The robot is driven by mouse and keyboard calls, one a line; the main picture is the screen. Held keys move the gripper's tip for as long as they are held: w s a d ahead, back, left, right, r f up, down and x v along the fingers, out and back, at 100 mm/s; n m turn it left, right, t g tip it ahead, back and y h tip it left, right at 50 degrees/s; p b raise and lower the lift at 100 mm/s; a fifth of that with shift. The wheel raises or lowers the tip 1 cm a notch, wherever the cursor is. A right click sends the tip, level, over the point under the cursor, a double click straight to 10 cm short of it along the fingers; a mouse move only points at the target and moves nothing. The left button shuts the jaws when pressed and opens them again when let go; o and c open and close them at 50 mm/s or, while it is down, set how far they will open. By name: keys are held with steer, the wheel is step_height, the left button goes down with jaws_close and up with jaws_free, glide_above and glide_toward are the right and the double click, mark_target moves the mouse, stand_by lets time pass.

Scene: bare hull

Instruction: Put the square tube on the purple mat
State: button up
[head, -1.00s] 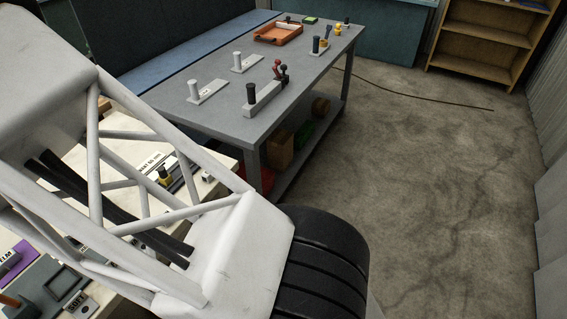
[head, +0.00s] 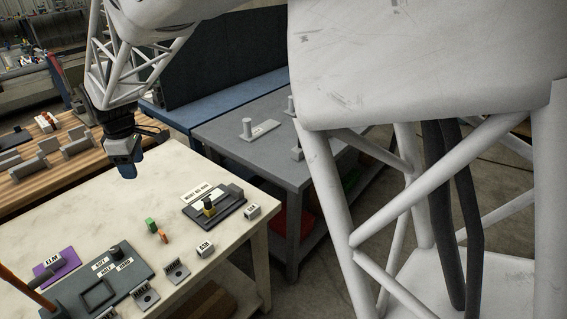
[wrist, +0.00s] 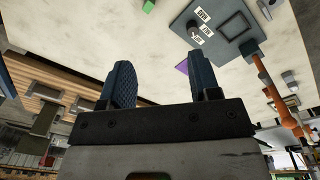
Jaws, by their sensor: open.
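The purple mat (head: 57,266) lies at the left of the cream table in the head view, with an ELM label on it; a small purple patch (wrist: 182,67) shows beside a finger in the wrist view. I cannot make out the square tube for certain. A dark square outline (head: 97,293) shows on the grey board, but I cannot tell if it is a tube or a recess. My gripper (head: 127,172) hangs above the far side of the cream table, apart from the mat. In the wrist view its blue fingers (wrist: 161,78) are spread and empty.
The grey board (head: 125,269) with a dark knob lies right of the mat. An orange post (head: 28,289) leans near it. Green (head: 151,225) and orange (head: 164,237) blocks, labelled pieces and a dark fixture (head: 213,206) stand rightward. The middle back of the table is clear.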

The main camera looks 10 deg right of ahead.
steer(key=s+d+r+m, duration=0.3)
steer(key=d, duration=0.7)
steer(key=s+d+r+m+t, duration=0.1)
steer(key=s+d+r+m, duration=0.15)
steer(key=d, duration=0.75)
steer(key=s+d+r+m, duration=0.2)
steer(key=s+d+m, duration=0.15)
steer(key=d, duration=0.65)
steer(key=s+d+f+m, duration=0.2)
steer(key=s+d+m, duration=0.3)
steer(key=s+d, duration=0.5)
steer(key=s+d+f+m+t, duration=0.1)
steer(key=s+d+m, duration=0.3)
steer(key=s+d, duration=0.5)
steer(key=shift+s+d+f+m, duration=0.4)
steer(key=shift+s+f, duration=0.05)
steer(key=shift+f, duration=0.05)
